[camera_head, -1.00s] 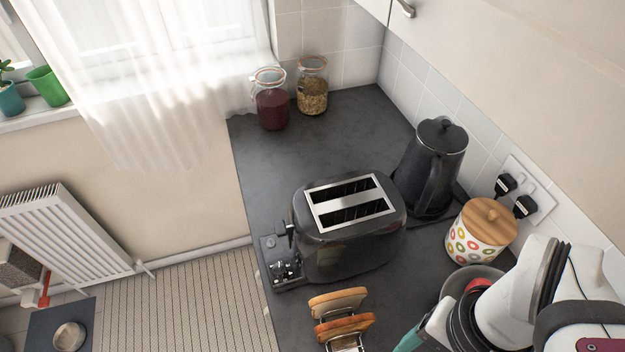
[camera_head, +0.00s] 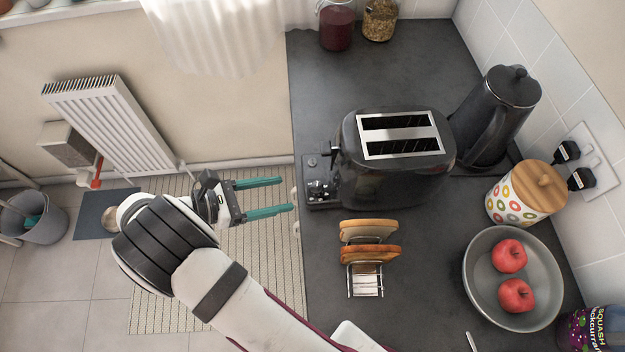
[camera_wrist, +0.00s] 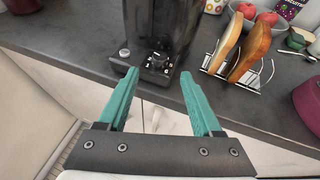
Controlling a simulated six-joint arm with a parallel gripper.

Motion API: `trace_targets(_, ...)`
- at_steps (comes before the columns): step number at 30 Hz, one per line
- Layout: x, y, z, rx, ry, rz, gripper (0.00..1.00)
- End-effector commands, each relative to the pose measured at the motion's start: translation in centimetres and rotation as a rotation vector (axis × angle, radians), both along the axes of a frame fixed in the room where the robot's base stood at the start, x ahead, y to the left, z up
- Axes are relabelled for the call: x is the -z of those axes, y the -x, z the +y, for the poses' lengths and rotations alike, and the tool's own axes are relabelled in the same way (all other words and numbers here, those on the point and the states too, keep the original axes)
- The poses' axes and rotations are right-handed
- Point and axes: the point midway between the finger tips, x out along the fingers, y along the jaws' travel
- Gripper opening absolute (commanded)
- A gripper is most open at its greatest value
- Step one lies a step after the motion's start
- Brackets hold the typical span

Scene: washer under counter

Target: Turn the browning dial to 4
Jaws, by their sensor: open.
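The dark toaster (camera_head: 398,150) stands on the grey counter with its control panel end facing left, toward my gripper. The browning dial (camera_head: 318,190) is a small dark knob on the low panel at that end. In the wrist view the dial (camera_wrist: 157,60) shows with white marks around it, too small to read surely, so its setting cannot be told. My gripper (camera_head: 288,195) has two teal fingers, open and empty, just off the counter's left edge, apart from the dial. In the wrist view the gripper (camera_wrist: 158,78) has the dial beyond and between its fingertips.
A toast rack (camera_head: 365,280) with bread slices stands in front of the toaster. A kettle (camera_head: 497,115), a patterned canister (camera_head: 520,195) and a bowl (camera_head: 480,302) of apples stand to the right. A round button (camera_wrist: 124,53) sits beside the dial.

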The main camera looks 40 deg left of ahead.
Motion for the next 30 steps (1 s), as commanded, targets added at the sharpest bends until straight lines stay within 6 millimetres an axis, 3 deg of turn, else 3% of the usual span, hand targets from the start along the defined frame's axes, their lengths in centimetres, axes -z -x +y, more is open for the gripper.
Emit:
trace_targets(3,1.3,-2.8,-1.6,0.003,0.002,0.001,0.67)
trace_targets(9,2.7,-6.0,-3.1,0.002,-0.001,0.001,0.67)
trace_targets(21,3.2,-7.0,-3.7,0.002,-0.002,0.001,0.67)
trace_targets(30,3.2,-6.9,-3.6,0.002,-0.002,0.001,0.14)
